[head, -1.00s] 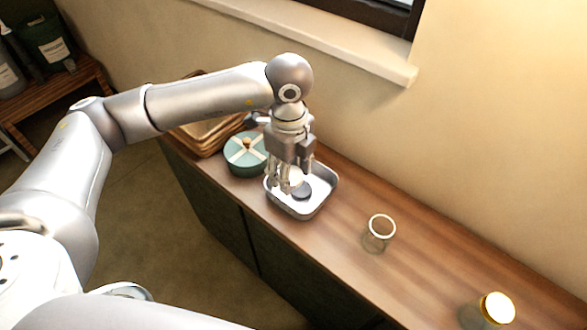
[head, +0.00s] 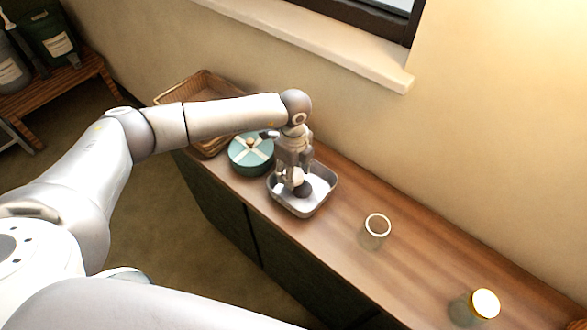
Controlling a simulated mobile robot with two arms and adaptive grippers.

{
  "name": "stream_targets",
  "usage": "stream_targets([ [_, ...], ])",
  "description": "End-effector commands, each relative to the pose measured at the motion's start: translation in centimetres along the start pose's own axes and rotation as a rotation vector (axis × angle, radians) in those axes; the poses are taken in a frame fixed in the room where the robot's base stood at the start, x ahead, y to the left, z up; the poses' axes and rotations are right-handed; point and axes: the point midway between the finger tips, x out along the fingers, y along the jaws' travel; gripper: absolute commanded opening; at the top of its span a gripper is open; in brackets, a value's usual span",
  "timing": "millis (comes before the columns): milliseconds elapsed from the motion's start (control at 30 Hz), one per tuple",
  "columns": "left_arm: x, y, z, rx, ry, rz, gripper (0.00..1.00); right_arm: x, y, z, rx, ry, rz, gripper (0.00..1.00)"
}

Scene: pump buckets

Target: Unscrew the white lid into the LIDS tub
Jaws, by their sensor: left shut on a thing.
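My left gripper (head: 294,181) points down into the metal tub (head: 322,205) on the counter. It is shut on the white lid (head: 297,176), which is partly hidden by the fingers and sits low inside the tub. A dark round lid (head: 304,190) lies in the tub right beside it. I cannot tell whether the white lid touches the tub floor. A glass jar (head: 375,235) with a pale rim and an open top stands on the counter to the right of the tub. No label on the tub is readable. My right gripper is not in view.
The counter between tub and open jar is clear.

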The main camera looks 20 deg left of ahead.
Motion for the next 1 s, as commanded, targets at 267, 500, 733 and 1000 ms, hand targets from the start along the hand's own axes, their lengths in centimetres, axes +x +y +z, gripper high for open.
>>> stream_targets([
  [267,0.4,0.0,0.0,0.000,0.000,0.000,0.18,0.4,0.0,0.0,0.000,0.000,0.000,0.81],
  [500,1.1,0.0,0.0,0.000,0.000,-0.001,0.18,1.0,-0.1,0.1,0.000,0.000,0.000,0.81],
  [733,1.1,0.0,0.0,0.000,0.000,-0.001,0.54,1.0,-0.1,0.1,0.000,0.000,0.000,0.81],
  [1000,1.1,0.0,0.0,0.000,0.000,-0.001,0.68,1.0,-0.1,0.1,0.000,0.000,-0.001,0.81],
])
